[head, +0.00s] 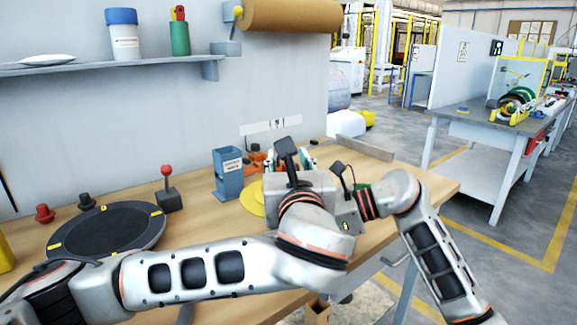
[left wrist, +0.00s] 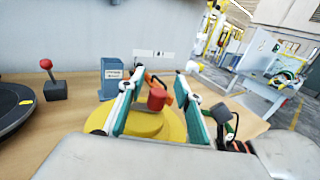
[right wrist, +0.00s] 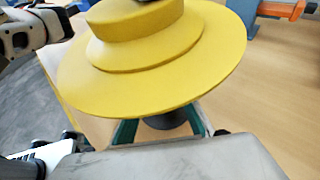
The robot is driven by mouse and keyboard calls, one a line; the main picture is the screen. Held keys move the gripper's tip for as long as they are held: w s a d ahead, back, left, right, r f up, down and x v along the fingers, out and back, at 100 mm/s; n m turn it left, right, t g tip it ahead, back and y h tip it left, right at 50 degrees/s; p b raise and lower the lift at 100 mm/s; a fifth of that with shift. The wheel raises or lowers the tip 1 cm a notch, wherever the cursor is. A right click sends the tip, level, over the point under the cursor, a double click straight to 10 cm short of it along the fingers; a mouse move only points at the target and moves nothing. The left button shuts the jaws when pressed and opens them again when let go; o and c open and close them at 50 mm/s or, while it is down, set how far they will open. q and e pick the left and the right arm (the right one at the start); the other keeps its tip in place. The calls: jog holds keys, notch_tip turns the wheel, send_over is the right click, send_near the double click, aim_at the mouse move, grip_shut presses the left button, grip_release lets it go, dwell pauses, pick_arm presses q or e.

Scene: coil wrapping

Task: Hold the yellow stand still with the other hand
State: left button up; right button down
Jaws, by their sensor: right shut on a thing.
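The yellow stand (head: 252,198) is on the wooden table, mostly hidden behind my left gripper in the head view. In the left wrist view its stepped yellow disc (left wrist: 150,126) lies beyond and below my left gripper (left wrist: 155,88), whose fingers are apart with nothing gripped. In the right wrist view the stand's wide disc (right wrist: 150,85) fills the upper middle. My right gripper (right wrist: 163,128) reaches in under the disc's rim, with its fingers on either side of the dark stem (right wrist: 165,119). It is shut on the stand there. In the head view its fingers are hidden.
A blue-grey box holder (head: 228,175) stands left of the stand. A red-knobbed lever (head: 167,185) and a black round plate (head: 105,232) are further left. A red-orange piece (left wrist: 157,99) shows between the left fingers. A shelf (head: 150,66) hangs above.

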pick_arm(q)
notch_tip(320, 180, up, 9)
jog(key=shift+f, duration=0.15)
dwell(0.4)
jog(key=s+a+f+m+h, duration=0.35)
jog(key=s+f+h, duration=0.25)
jog(key=s+f, duration=0.5)
jog(key=shift+g, duration=0.3)
jog(key=x, duration=1.1)
jog(key=shift+w+d, duration=0.25)
jog(key=shift+d, duration=0.05)
grip_shut()
